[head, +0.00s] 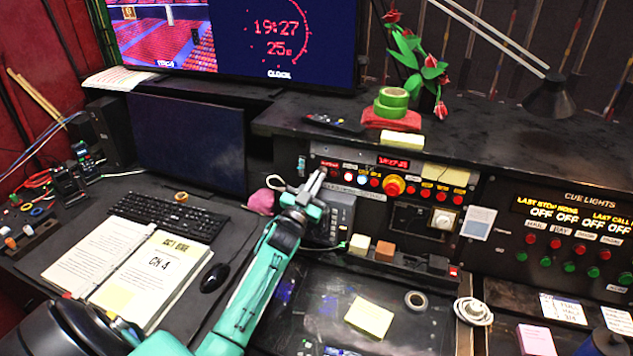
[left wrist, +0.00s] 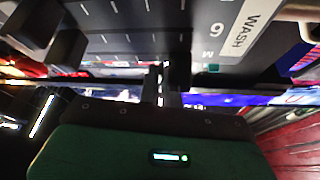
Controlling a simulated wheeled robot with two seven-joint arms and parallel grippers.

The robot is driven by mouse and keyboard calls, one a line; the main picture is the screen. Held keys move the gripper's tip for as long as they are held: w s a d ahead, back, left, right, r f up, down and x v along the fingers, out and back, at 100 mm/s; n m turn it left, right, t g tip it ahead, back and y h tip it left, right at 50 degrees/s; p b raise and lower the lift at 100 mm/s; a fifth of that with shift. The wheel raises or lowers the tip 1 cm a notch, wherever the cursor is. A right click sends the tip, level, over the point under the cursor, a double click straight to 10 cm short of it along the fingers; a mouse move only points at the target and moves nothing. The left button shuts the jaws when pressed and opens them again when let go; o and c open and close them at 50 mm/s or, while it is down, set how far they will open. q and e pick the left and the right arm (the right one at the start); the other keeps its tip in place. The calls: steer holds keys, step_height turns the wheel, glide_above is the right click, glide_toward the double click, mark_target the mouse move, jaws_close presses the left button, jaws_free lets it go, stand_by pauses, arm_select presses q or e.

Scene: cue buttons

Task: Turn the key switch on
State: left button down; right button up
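My left gripper (head: 316,178) reaches up from the lower left to the left end of the control panel (head: 345,170). Its grey fingertips are in front of the panel, near its row of lit buttons. I cannot tell whether they touch it, or whether they are open or shut. I cannot pick out the key switch for certain; the gripper covers part of the panel's left end. In the left wrist view a dark surface with a "WASH" label (left wrist: 250,22) fills the top, and the finger area is dark and unclear. My right gripper is not in view.
A phone-like unit (head: 341,212) stands just right of the gripper. A red mushroom button (head: 394,185) and a white knob (head: 443,219) are on the panel farther right. Sticky-note blocks (head: 384,250), a keyboard (head: 168,215), an open binder (head: 125,262) and a mouse (head: 214,277) occupy the desk.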

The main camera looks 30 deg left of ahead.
arm_select(q)
steer(key=m+h, duration=0.1)
steer(key=m, duration=0.1)
steer(key=m+h, duration=0.1)
steer(key=m, duration=0.1)
steer(key=shift+a+r+m+g+h, duration=0.1)
steer(key=shift+a+m+g+h, duration=0.05)
steer(key=shift+m+g+h, duration=0.2)
steer(key=shift+m+g+h+p, duration=0.25)
steer(key=shift+m+h+p, duration=0.4)
steer(key=shift+m, duration=0.6)
steer(key=m, duration=0.1)
steer(key=m+g+h+p, duration=0.1)
steer(key=m, duration=0.1)
steer(key=m+h+p, duration=0.1)
steer(key=shift+a+r+m+g, duration=0.15)
steer(key=shift+r+m+g, duration=0.15)
steer(key=m+g+h+p, duration=0.1)
steer(key=m+p, duration=0.1)
steer(key=m, duration=0.1)
steer(key=shift+r+g, duration=0.1)
steer(key=shift+g, duration=0.2)
steer(key=shift+a+r+m+g+p, duration=0.1)
steer(key=shift+m+g+p, duration=0.5)
steer(key=shift+m+p, duration=0.5)
steer(key=shift+m+g+p, duration=0.3)
steer(key=shift+m+p, duration=0.3)
steer(key=shift+f+m, duration=0.2)
steer(key=shift+m, duration=0.1)
